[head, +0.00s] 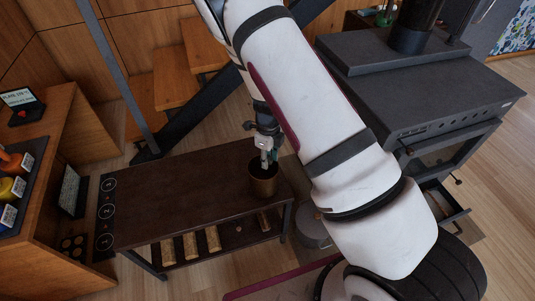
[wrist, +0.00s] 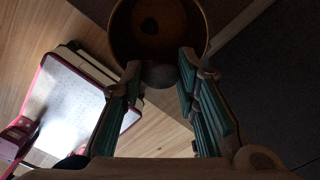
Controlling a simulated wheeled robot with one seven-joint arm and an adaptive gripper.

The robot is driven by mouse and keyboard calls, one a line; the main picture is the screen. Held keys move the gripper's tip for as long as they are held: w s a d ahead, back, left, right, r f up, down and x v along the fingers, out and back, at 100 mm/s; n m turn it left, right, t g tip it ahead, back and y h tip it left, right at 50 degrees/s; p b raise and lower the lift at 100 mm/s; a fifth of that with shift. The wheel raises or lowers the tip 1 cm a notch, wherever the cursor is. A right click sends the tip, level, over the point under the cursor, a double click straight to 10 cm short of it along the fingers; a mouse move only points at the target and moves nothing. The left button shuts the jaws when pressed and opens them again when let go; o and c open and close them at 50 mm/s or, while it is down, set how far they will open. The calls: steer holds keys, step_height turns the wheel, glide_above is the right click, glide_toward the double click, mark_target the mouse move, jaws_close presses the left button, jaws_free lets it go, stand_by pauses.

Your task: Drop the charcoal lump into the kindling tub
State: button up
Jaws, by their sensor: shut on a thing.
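A brown round tub (head: 263,183), taken as the kindling tub, stands upright at the right end of a dark table (head: 190,205). In the wrist view the tub (wrist: 201,22) is open towards me at the top, with a small dark spot inside. My gripper (head: 266,158) points down at the tub's mouth in the head view. In the wrist view my gripper (wrist: 160,72) is shut on a dark rounded lump (wrist: 160,76), the charcoal lump, held between the fingertips at the tub's near rim. Whether the lump is below the rim I cannot tell. In the head view it is hidden.
A dark stove (head: 420,85) stands at the right. A grey round container (head: 312,228) is on the floor beside the table. Light split logs (head: 190,245) lie on the lower shelf. A wooden counter (head: 62,105) is at the left. The tabletop left of the tub is clear.

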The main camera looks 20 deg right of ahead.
steer(key=shift+f+b, duration=0.65)
steer(key=shift+f, duration=0.85)
steer(key=o, duration=0.9)
steer(key=shift+c, duration=0.2)
steer(key=shift+r, duration=0.1)
step_height(320, 180, up, 12)
steer(key=shift+r, duration=0.1)
